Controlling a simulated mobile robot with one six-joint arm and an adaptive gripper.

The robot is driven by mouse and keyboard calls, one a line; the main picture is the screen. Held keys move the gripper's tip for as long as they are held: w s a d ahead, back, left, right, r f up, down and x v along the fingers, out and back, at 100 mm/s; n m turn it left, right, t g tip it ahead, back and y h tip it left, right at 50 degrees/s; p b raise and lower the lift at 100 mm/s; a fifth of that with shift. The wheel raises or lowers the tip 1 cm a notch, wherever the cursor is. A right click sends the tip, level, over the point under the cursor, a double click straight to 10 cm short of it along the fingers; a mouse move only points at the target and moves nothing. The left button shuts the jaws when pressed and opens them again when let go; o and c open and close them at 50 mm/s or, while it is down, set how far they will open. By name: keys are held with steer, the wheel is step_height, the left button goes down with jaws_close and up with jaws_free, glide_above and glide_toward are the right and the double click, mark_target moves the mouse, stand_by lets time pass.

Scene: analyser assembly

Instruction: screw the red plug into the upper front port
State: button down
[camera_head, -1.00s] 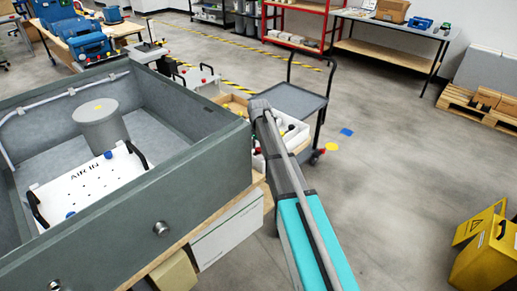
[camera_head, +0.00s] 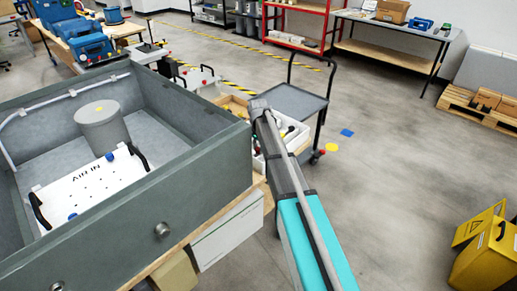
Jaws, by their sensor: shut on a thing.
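The grey open-topped analyser housing (camera_head: 205,165) fills the left side. Its front wall carries two round metal fittings, one at the middle right (camera_head: 162,230) and one at the lower left (camera_head: 57,287). I cannot tell whether either is the upper front port. Inside lie a white panel (camera_head: 95,190) marked "AIR IN", with blue knobs and black handles, and a grey cylinder (camera_head: 102,125). My arm rises from the bottom to a grey joint beside the housing's right corner. My gripper is hidden beyond this joint. I cannot make out the red plug.
A parts tray (camera_head: 300,136) with small dark and coloured pieces sits just right of the housing. A grey trolley (camera_head: 290,101) stands behind it.

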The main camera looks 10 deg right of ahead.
steer(key=shift+r+p, duration=2.9)
steer(key=shift+r, duration=0.25)
steer(key=shift+r, duration=0.15)
step_height(320, 180, up, 9)
steer(key=p, duration=0.9)
steer(key=shift+r+p, duration=0.3)
steer(key=shift+p, duration=0.15)
